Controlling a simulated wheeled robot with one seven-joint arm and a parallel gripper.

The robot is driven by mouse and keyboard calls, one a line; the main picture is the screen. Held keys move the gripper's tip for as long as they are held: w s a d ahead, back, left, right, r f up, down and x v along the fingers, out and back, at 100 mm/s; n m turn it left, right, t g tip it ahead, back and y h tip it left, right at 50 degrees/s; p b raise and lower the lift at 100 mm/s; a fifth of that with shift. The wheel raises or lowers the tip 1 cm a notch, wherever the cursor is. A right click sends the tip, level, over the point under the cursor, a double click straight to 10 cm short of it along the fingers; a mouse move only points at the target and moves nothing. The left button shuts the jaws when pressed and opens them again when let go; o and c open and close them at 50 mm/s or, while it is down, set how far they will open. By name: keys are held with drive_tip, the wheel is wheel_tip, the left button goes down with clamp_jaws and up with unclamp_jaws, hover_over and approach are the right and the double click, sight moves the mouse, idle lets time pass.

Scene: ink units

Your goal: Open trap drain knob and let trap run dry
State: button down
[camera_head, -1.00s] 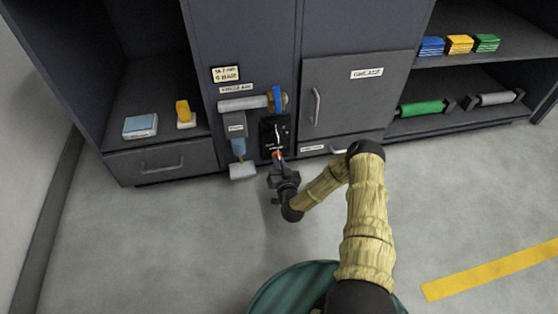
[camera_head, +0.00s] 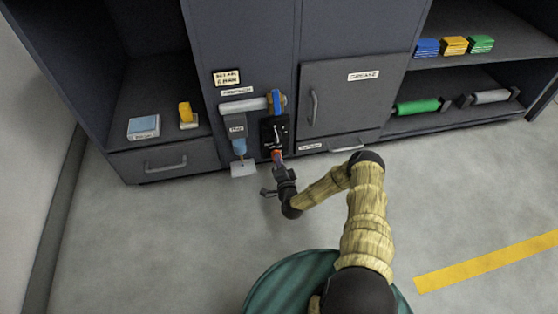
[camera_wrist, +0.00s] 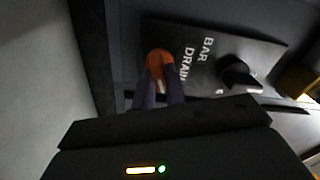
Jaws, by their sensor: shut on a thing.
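The orange drain knob (camera_head: 277,153) sits at the lower end of a black panel (camera_head: 267,132) on the cabinet front. In the wrist view the knob (camera_wrist: 158,56) is beside the word DRAIN, and the fingers of my gripper (camera_wrist: 161,86) are shut on it. In the head view my gripper (camera_head: 279,160) reaches up to the knob from below. The blue trap bowl (camera_head: 239,146) hangs left of the panel, above a pale tray (camera_head: 243,170). I cannot make out the liquid level in the bowl.
A black knob (camera_wrist: 236,72) is on the same panel near the word BAR. A blue-handled valve (camera_head: 277,101) is above. A closed GREASE door (camera_head: 350,98) is to the right. Open shelves stand on both sides. The floor in front is clear.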

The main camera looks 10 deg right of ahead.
drive_tip(key=m, duration=0.4)
drive_tip(key=shift+f, duration=0.15)
idle(0.4)
drive_tip(key=c, duration=1.4)
unclamp_jaws()
drive_tip(key=shift+c, duration=0.2)
